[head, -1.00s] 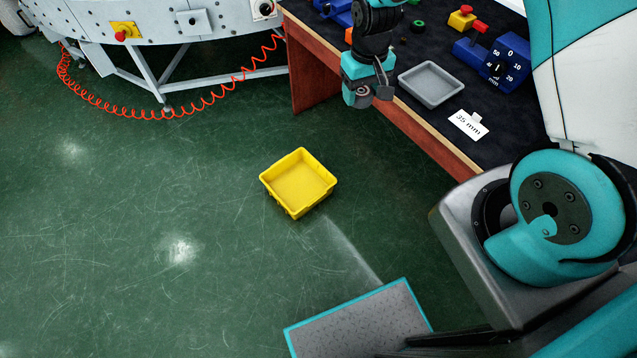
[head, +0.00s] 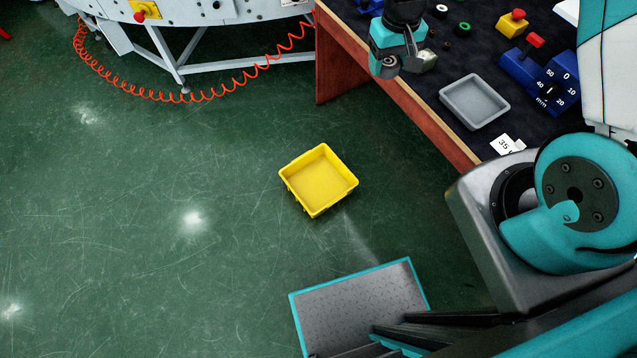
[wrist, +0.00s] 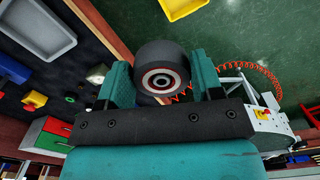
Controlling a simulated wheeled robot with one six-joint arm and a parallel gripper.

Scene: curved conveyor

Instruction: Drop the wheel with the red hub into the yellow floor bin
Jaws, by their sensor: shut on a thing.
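The yellow floor bin (head: 292,192) stands upright on the green floor, left of the workbench, and looks empty. Part of it shows at the top of the wrist view (wrist: 172,12). My gripper (head: 400,66) is at the bench's left edge in the head view, apart from the bin and farther back. In the wrist view my gripper (wrist: 162,66) is shut on a dark wheel (wrist: 160,54), one finger on each side. The wheel's hub face shows a red ring around a pale centre. In the head view the fingers partly hide the wheel.
A grey tray (head: 474,101) and blue and yellow blocks lie on the dark bench top (head: 440,60). A white conveyor frame (head: 210,70) with a coiled red hose (head: 150,97) is at the back left. The floor around the bin is clear.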

